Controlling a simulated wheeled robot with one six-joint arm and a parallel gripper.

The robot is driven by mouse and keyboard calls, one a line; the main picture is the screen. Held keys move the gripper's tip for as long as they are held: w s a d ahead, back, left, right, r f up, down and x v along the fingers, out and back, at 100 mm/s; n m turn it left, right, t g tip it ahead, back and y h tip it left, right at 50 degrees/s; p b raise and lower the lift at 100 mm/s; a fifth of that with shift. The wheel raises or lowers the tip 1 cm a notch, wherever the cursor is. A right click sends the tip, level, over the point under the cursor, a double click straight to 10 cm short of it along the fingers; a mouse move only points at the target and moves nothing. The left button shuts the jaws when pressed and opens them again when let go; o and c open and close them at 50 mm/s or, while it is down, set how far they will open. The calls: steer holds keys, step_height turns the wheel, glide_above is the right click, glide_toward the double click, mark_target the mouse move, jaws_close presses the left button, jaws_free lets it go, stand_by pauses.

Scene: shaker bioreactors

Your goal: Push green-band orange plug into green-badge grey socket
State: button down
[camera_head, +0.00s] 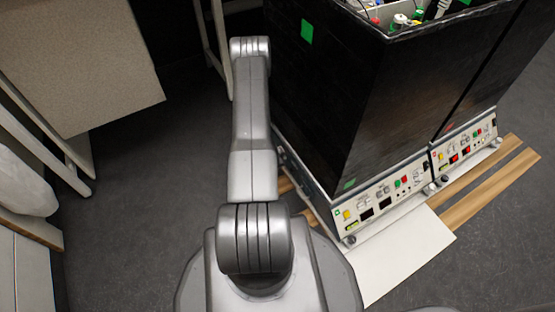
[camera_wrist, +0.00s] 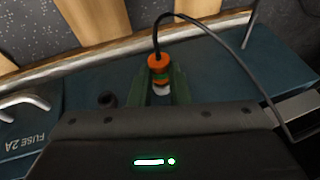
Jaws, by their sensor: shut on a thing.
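In the wrist view, the orange plug (camera_wrist: 158,62) with a green band stands between the two fingers of my gripper (camera_wrist: 160,80), which is shut on it. A black cable (camera_wrist: 222,42) runs from the plug's far end and arcs to the right. A small pale grey round piece (camera_wrist: 162,90) shows just below the plug, over the dark blue panel. It may be the grey socket, but no green badge is clear beside it. I cannot tell whether the plug is in it. My gripper is hidden behind my arm in the head view.
In the head view, a tall black cabinet (camera_head: 335,85) with a green badge (camera_head: 307,31) stands right of my arm. Grey floor (camera_head: 150,200) is clear to the left.

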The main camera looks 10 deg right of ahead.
steer(key=shift+w+d, duration=0.15)
steer(key=shift+d, duration=0.3)
steer(key=c, duration=1.3)
jaws_free()
steer(key=p+v, duration=0.3)
steer(key=v, duration=1)
steer(key=shift+r+p, duration=0.35)
steer(key=shift+a, duration=0.15)
